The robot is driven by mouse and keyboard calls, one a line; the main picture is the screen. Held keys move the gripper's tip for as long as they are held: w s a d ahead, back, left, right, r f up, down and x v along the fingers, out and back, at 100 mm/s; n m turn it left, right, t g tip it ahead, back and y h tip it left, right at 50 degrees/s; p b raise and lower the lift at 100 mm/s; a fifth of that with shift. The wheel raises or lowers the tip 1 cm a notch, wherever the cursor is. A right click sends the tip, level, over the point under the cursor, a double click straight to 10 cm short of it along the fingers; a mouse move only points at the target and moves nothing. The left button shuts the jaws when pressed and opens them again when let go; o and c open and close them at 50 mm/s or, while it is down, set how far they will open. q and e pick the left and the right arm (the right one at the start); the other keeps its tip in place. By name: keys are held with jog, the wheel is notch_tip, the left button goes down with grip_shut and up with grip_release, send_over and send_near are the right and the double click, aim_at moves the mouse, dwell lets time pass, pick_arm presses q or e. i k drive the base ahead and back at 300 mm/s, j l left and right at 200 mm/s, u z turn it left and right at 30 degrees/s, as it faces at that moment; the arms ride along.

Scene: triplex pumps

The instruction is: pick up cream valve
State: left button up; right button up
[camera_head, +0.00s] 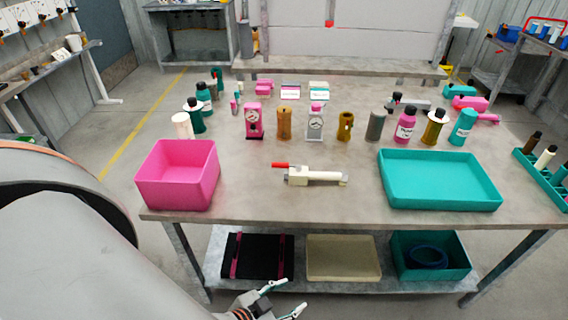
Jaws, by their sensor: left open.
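The cream valve (316,176) lies on the table near the front edge, in the middle. It has a cream body on the left with a red handle (280,165) and a pale tube running to the right. My left gripper (283,297) shows at the bottom of the view, in front of and below the tabletop edge. Its two fingers are apart and nothing is between them. It is well short of the valve and not touching it. My right gripper is not in view.
A pink bin (178,192) stands left of the valve and a teal tray (440,200) right of it. Several bottles and pump parts stand in a row behind, including a pink bottle (406,124). The table (262,200) is bare around the valve. A lower shelf holds a cream tray (343,277).

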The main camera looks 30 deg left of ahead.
aim_at(296, 179)
jog(key=i+u, duration=0.55)
jog(key=u, duration=0.15)
jog(key=i+u, duration=0.35)
jog(key=k, duration=0.1)
